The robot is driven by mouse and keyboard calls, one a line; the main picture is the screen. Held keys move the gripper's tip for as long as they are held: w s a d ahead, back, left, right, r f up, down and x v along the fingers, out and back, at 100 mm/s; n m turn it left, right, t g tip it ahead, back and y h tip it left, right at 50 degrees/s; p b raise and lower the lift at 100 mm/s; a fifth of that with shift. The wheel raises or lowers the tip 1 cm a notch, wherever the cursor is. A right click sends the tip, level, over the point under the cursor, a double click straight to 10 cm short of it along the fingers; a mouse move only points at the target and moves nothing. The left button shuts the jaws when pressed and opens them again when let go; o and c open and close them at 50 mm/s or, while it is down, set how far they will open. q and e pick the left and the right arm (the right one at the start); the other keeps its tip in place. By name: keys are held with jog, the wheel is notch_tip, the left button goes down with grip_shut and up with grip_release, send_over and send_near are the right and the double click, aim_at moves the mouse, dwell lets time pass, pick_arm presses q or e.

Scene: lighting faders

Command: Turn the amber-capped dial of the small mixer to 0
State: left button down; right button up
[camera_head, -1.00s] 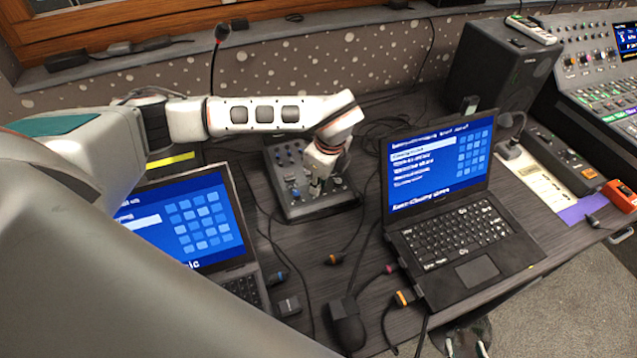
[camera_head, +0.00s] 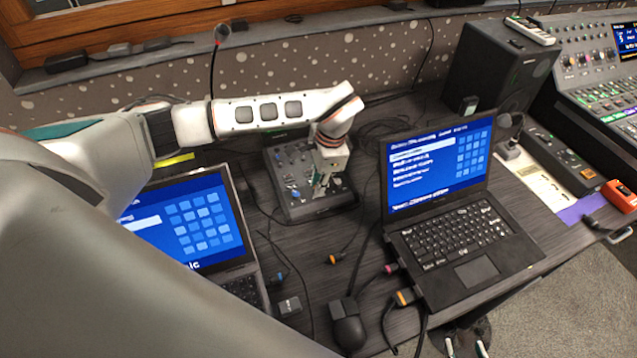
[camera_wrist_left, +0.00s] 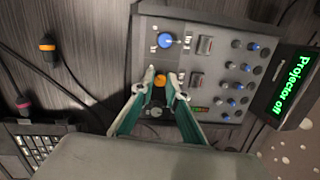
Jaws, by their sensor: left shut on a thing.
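The small mixer (camera_head: 287,199) is a grey box of knobs on the desk, between two laptops; it also shows in the left wrist view (camera_wrist_left: 217,118). In that view its amber-capped dial (camera_wrist_left: 160,81) sits between the fingertips of my left gripper (camera_wrist_left: 165,78). The fingers are shut on the dial from both sides. In the head view my left gripper (camera_head: 321,185) points down at the mixer's right part and hides the dial. The dial's setting is not readable. My right gripper (camera_head: 464,344) shows partly at the bottom edge, tips apart, empty.
An open laptop (camera_head: 440,240) stands right of the mixer, and another (camera_head: 190,225) left of it. A lit sign (camera_wrist_left: 290,88) reads "Projector off" beside the mixer. A black speaker (camera_head: 495,75) stands behind.

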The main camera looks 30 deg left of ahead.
pick_arm(q)
jog(key=shift+n, duration=0.6)
jog(key=c, duration=2)
grip_release()
jog(key=r, duration=0.4)
jog(key=d+r, duration=0.1)
jog(key=r, duration=0.7)
jog(key=shift+d, duration=0.4)
jog(key=shift+f, duration=0.1)
